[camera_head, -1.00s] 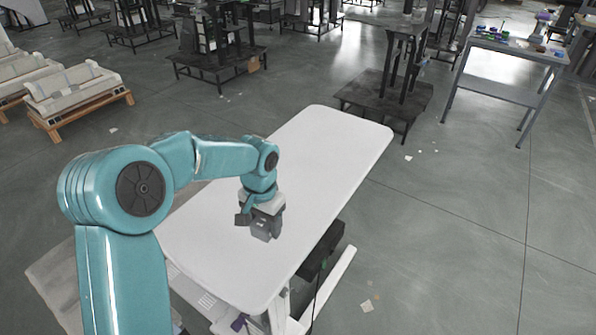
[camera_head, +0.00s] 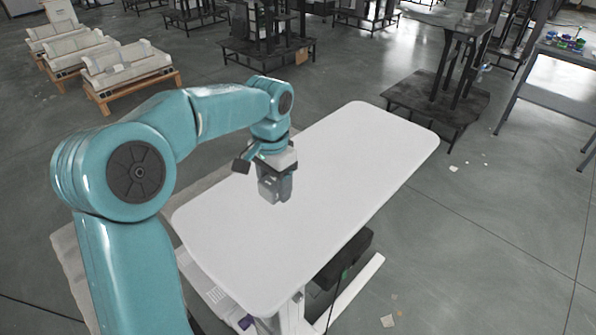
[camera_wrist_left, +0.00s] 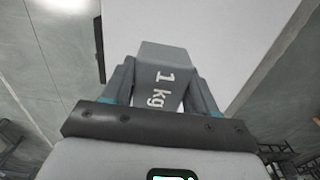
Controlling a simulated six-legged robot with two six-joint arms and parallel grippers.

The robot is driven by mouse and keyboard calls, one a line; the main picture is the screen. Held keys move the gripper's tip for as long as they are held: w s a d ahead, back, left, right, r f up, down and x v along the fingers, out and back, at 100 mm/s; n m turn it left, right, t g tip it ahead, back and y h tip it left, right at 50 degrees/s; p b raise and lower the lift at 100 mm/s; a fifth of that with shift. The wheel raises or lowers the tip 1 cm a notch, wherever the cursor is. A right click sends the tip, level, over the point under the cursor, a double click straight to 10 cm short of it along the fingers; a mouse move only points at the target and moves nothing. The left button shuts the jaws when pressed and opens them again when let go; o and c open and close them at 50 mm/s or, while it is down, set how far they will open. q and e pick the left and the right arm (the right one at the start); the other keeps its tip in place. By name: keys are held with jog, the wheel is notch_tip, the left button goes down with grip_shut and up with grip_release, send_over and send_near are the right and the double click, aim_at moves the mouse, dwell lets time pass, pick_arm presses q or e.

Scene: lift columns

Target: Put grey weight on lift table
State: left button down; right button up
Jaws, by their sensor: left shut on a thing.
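The grey weight (camera_wrist_left: 165,62), marked "1 kg", sits between the two fingers of my left gripper (camera_wrist_left: 163,82) in the left wrist view. My left gripper (camera_head: 276,186) is shut on it. In the head view the grey weight (camera_head: 268,190) shows small and partly hidden by the fingers, over the left part of the white lift table (camera_head: 345,170). The white tabletop also fills much of the wrist view (camera_wrist_left: 225,35) behind the weight. The gap between the weight and the tabletop is hard to judge. My right gripper is not in view.
The tabletop is otherwise bare. Pallets with pale blocks (camera_head: 125,65) stand at the upper left. A dark low platform (camera_head: 435,97) stands beyond the table's far right corner. A grey bench (camera_head: 555,95) with small coloured items is at the right edge.

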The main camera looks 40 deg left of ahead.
aim_at(278, 239)
pick_arm(q)
notch_tip(278, 239, down, 17)
jog(key=shift+f+b, duration=0.1)
jog(key=shift+b, duration=0.4)
jog(key=shift+c, duration=1.6)
grip_release()
jog(key=shift+f, duration=0.1)
jog(key=shift+s, duration=0.1)
notch_tip(278, 239, up, 12)
jog(key=shift+r+p, duration=0.2)
jog(key=shift+p, duration=0.15)
